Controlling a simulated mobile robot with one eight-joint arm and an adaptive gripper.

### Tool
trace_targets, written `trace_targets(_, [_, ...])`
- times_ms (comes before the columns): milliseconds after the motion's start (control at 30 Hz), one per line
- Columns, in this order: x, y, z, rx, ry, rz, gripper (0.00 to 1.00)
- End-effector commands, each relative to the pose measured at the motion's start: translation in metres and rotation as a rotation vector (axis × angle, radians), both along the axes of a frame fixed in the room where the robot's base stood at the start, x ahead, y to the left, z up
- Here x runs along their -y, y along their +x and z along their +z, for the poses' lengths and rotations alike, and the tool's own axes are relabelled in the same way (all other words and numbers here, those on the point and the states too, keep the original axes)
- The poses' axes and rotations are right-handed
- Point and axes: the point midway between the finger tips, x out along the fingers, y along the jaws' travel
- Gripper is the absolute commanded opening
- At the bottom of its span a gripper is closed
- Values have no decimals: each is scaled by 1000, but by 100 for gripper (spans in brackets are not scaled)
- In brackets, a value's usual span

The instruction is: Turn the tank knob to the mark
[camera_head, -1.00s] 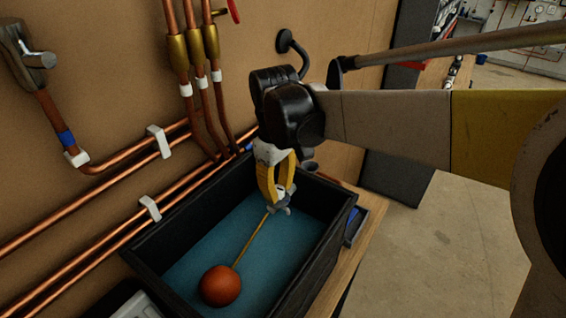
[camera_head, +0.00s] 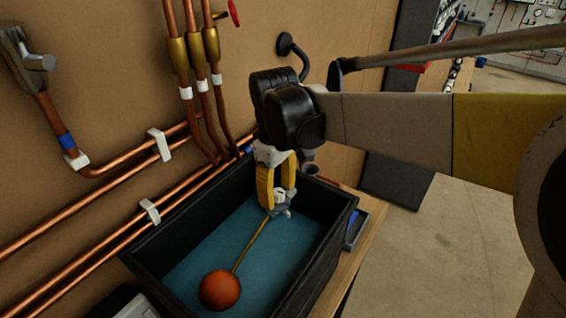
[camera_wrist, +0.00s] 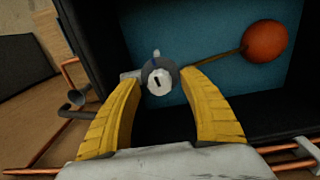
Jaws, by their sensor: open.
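The tank (camera_head: 190,229) is a black open box with a blue inside. An orange ball float (camera_head: 220,290) on a thin brass rod (camera_head: 252,244) sits in it; the ball also shows in the wrist view (camera_wrist: 265,41). The rod runs to a grey fitting with a white faceted knob (camera_wrist: 160,81), which bears a short dark line on its face. My gripper (camera_head: 279,205) points down over the tank's far end. Its yellow fingers are open, one on either side of the knob. I cannot tell whether either fingertip touches it. A small pale tab stands beside the knob.
Copper pipes (camera_head: 100,172) with white clips run along the wall on the left. A black tray (camera_head: 365,222) with something blue sits right of the tank on the wooden bench (camera_head: 362,255). The floor on the right is clear.

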Motion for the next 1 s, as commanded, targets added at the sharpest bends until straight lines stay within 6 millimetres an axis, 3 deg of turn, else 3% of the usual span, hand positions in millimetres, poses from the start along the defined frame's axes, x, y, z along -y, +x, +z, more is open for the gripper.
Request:
trace_targets(167, [0, -1, 26, 0, 0, 0, 50])
trace_targets(533, [-1, -2, 102, 0, 0, 0, 50])
trace_targets(700, [-2, -2, 116, 0, 0, 0, 50])
trace_targets(1000, [-2, -2, 118, 0, 0, 0, 50])
